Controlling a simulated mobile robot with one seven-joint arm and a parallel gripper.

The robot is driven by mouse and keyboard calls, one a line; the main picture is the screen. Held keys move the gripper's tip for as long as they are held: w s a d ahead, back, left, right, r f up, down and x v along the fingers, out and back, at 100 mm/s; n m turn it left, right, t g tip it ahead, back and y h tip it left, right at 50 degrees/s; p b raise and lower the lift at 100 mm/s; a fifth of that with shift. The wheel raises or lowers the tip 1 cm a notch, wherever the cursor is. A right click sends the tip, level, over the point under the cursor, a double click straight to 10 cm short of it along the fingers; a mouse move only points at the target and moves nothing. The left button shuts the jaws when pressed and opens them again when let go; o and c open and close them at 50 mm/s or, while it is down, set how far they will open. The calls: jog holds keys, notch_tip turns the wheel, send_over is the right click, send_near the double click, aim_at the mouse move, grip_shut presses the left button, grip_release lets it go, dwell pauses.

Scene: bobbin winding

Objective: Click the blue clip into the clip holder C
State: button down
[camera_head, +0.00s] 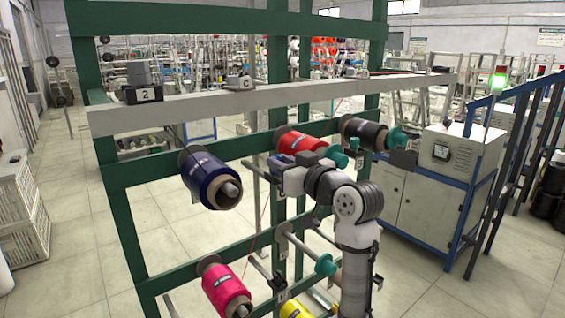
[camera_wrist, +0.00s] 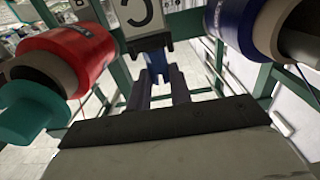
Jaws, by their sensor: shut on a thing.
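My gripper (camera_wrist: 163,88) is shut on the blue clip (camera_wrist: 156,62), which sticks out beyond the two dark fingers in the wrist view. The clip's far end meets or overlaps the dark block under the white plate of clip holder C (camera_wrist: 141,14). I cannot tell whether it is seated or only in front of it. The plate's letter is partly cut off at the top edge. In the head view my gripper (camera_head: 277,165) reaches left between the blue bobbin and the red bobbin; the clip is too small there to make out clearly.
The red bobbin (camera_wrist: 62,58) is close on the left in the wrist view, the blue bobbin (camera_wrist: 240,20) on the right. In the head view, a black bobbin (camera_head: 362,131), a pink bobbin (camera_head: 225,288) and green rack posts (camera_head: 112,215) surround the arm. A grey beam (camera_head: 200,107) runs above.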

jog(key=shift+f, duration=0.45)
jog(key=c, duration=1.2)
grip_release()
jog(key=b+v, duration=0.4)
jog(key=v, duration=0.9)
jog(key=shift+s+d+r+b, duration=0.1)
jog(key=shift+s+d+b, duration=0.15)
jog(key=shift+s+b, duration=0.1)
